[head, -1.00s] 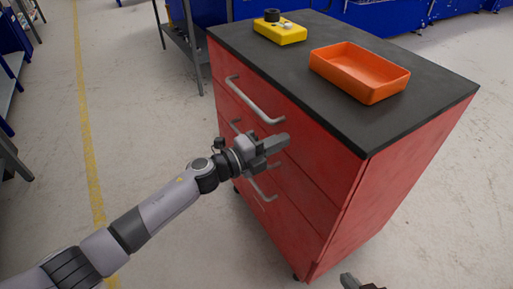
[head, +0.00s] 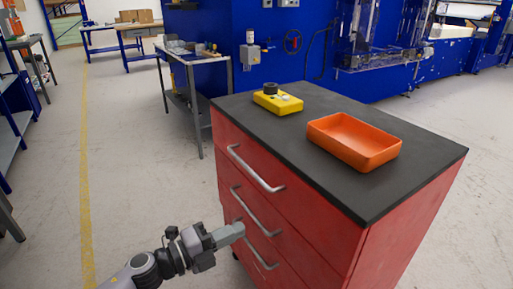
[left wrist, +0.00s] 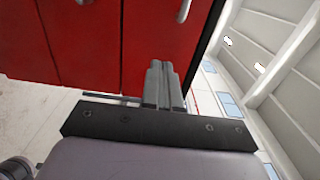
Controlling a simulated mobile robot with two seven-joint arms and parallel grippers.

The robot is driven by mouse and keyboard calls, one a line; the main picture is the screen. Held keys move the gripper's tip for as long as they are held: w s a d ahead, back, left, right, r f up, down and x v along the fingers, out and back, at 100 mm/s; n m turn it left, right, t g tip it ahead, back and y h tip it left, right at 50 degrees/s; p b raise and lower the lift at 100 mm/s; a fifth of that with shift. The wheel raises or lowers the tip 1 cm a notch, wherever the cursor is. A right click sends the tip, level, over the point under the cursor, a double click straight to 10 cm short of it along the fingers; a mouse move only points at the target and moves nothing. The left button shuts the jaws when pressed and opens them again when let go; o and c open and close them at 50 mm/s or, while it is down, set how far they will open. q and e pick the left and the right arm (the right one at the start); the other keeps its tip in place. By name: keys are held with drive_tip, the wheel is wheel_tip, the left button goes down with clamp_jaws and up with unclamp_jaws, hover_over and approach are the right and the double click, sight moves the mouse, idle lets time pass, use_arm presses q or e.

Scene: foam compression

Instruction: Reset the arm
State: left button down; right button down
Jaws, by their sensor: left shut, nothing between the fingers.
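My left gripper (head: 228,235) is shut and empty, low in the head view, in front of the drawer fronts of the red cabinet (head: 408,240). Its closed fingers also show in the left wrist view (left wrist: 164,85), with the red cabinet fronts (left wrist: 85,45) beyond them. I cannot tell from the wrist view whether the fingertips touch the cabinet. The drawers with metal handles (head: 256,168) look shut. My right gripper is not in the head view.
On the dark cabinet top (head: 300,150) lie an orange tray (head: 350,158), which looks empty, and a yellow box with a dark knob (head: 277,104). A grey worktable (head: 205,59) and blue machines (head: 390,40) stand behind. Open floor (head: 140,170) lies to the left.

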use_arm(q)
drive_tip(key=s+a+f+n+y+p, duration=0.4)
drive_tip(key=s+n, duration=0.6)
drive_tip(key=n, duration=0.3)
drive_tip(key=s+a+f+n+y+p, duration=0.4)
drive_tip(key=s+a+n+y, duration=0.4)
drive_tip(key=s+n, duration=0.3)
drive_tip(key=a+f+n, duration=0.1)
drive_tip(key=n, duration=0.1)
drive_tip(key=shift+a+f+n+t+y+p, duration=0.2)
drive_tip(key=shift+f+n+t+y+p, duration=0.1)
drive_tip(key=shift+f+n+y, duration=0.1)
drive_tip(key=shift+s, duration=0.1)
